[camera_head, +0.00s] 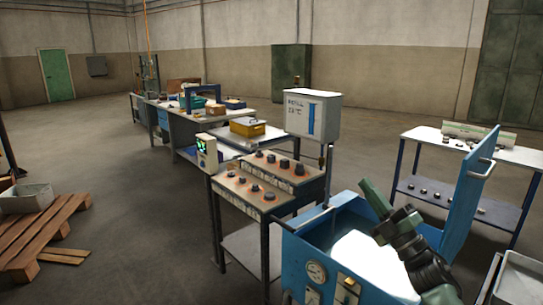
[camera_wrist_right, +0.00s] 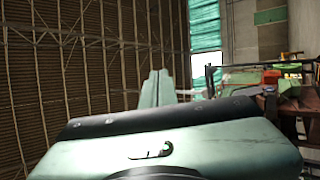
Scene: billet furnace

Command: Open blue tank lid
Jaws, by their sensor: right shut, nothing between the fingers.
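The blue tank (camera_head: 298,256) stands at the bottom right of the head view. Its blue lid (camera_head: 463,200) stands raised, nearly upright, on the tank's right side. A pale handle (camera_head: 482,170) is on the lid's right face. The tank's opening shows a bright white surface inside. My right gripper (camera_head: 368,187) is green and shut, with nothing in it. It is over the tank opening, left of the lid and apart from it. In the right wrist view its fingers (camera_wrist_right: 157,90) are together and empty. My left gripper is out of view.
A control desk with knobs (camera_head: 255,197) stands left of the tank, with a grey box (camera_head: 307,113) on a post behind it. A white-topped table (camera_head: 420,137) is behind the lid. A wooden pallet (camera_head: 35,240) lies far left. The floor between is clear.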

